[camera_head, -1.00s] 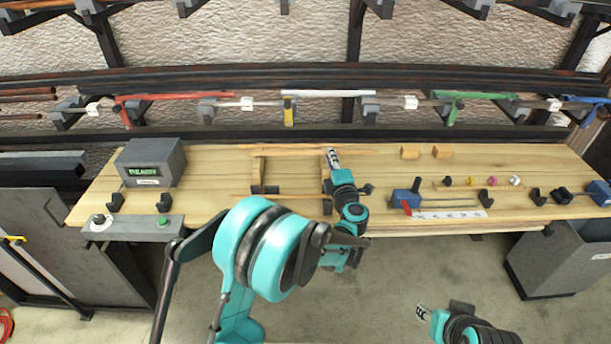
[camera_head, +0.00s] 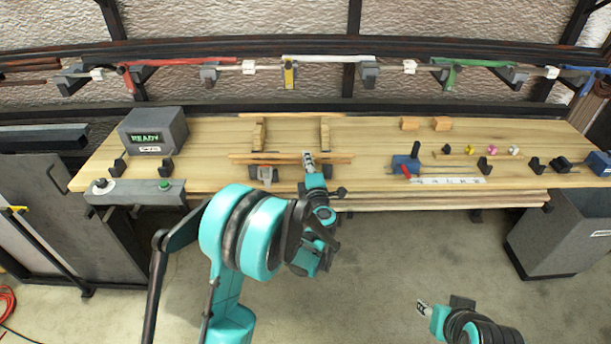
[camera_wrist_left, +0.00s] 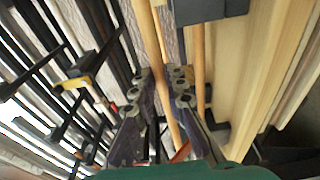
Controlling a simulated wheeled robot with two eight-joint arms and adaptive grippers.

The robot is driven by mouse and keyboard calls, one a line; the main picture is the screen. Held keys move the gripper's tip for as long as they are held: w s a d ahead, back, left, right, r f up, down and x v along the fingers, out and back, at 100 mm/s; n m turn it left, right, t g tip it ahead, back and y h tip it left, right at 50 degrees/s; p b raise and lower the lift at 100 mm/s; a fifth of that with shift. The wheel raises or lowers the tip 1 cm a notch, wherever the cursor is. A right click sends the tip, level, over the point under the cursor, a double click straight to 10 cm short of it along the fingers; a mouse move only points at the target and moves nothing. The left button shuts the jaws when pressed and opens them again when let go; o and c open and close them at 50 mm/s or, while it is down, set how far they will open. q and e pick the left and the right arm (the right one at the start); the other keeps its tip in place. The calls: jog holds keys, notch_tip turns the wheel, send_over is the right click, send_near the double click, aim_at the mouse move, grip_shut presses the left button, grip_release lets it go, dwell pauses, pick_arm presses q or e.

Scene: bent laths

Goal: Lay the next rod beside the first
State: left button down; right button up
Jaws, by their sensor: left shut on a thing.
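My left gripper (camera_head: 308,160) is shut on a thin wooden rod (camera_wrist_left: 154,38), which runs between its fingers in the left wrist view. A second wooden rod (camera_wrist_left: 199,50) runs apart from it, to the right in that view. In the head view both rods lie close together across the front of the two holders, with the left holder (camera_head: 265,174) showing below them. I cannot tell whether the held rod touches its holders. Another rod (camera_head: 290,114) lies at the back on two wooden blocks (camera_head: 325,133). My right gripper (camera_head: 422,308) is away from the bench; its jaws are unclear.
A grey box reading READY (camera_head: 152,131) stands at the bench's left. A blue fixture with a red handle (camera_head: 404,165) is right of the holders. Two wooden blocks (camera_head: 441,123) and small coloured knobs lie further right. A rack with coloured tools (camera_head: 329,58) spans the wall.

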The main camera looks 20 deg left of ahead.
pick_arm(q)
jog(key=shift+w+a+f, duration=0.1)
jog(key=shift+a+f, duration=0.15)
notch_tip(320, 180, down, 4)
jog(key=shift+b, duration=1.15)
jog(key=shift+r, duration=0.1)
jog(key=shift+f, duration=0.6)
jog(key=c, duration=1.6)
grip_release()
jog(key=shift+o, duration=0.2)
jog(key=shift+r, duration=0.1)
